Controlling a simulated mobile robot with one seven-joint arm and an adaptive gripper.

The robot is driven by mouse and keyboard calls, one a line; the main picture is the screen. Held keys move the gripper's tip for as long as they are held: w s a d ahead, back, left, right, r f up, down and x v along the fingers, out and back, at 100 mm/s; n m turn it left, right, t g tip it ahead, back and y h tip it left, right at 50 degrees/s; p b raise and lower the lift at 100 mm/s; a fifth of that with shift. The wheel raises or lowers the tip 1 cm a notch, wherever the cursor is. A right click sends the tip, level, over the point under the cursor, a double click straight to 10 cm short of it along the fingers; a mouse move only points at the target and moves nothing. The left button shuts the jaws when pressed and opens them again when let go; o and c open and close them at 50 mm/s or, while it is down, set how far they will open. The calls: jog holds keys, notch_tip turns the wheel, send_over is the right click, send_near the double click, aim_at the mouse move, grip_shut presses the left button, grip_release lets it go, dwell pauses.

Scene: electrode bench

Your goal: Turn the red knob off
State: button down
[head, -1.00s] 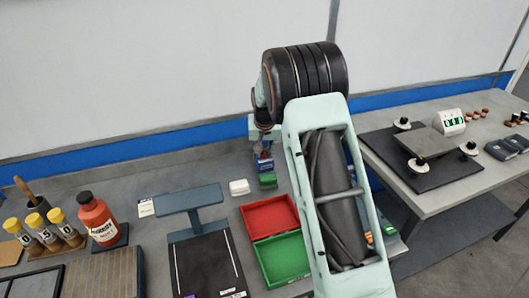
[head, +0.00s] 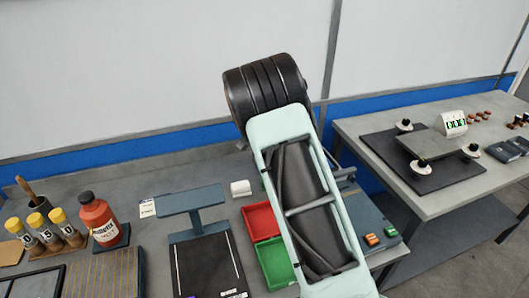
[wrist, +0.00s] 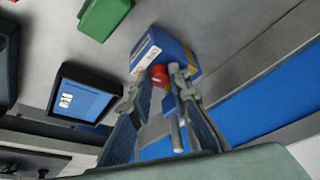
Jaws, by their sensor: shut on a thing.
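In the wrist view the red knob (wrist: 158,73) sits low on the front of a blue box (wrist: 166,48) with a white label. My gripper (wrist: 158,80) has its two fingers on either side of the knob and is shut on it. The fingers partly hide the knob, so its turn angle cannot be read. In the head view my arm hides the gripper, the knob and the blue box.
A green block (wrist: 104,17) and a dark device with a blue screen (wrist: 86,98) are near the box. On the bench are a red tray (head: 262,222), a green tray (head: 274,262) and a red bottle (head: 97,220). A second table (head: 370,135) stands right.

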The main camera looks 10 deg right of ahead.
jog(key=c, duration=1.8)
grip_release()
jog(key=v, duration=1.2)
